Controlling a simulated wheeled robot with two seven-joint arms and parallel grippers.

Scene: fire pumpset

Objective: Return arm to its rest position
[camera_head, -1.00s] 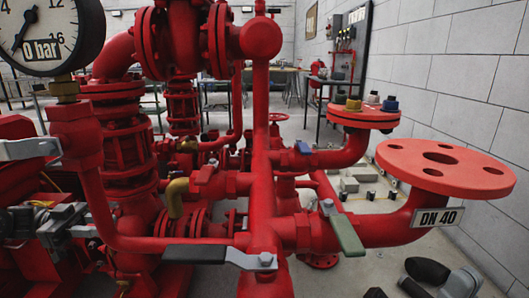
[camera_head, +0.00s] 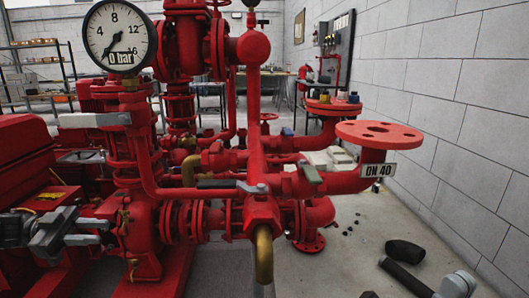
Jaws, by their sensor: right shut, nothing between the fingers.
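My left gripper (camera_head: 72,230) is at the left edge in the head view, in front of the red pump machinery. Its grey fingers point right, with a gap between them and nothing seen in it. My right gripper (camera_head: 458,285) is at the bottom right, grey and partly cut off by the frame edge, beside black links of my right arm. It is shut and empty, over bare floor. It is apart from the red pipework (camera_head: 255,120).
A round pressure gauge (camera_head: 120,38) reads 0 bar. A red flange (camera_head: 378,134) sticks out to the right above the DN 40 plate (camera_head: 377,170).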

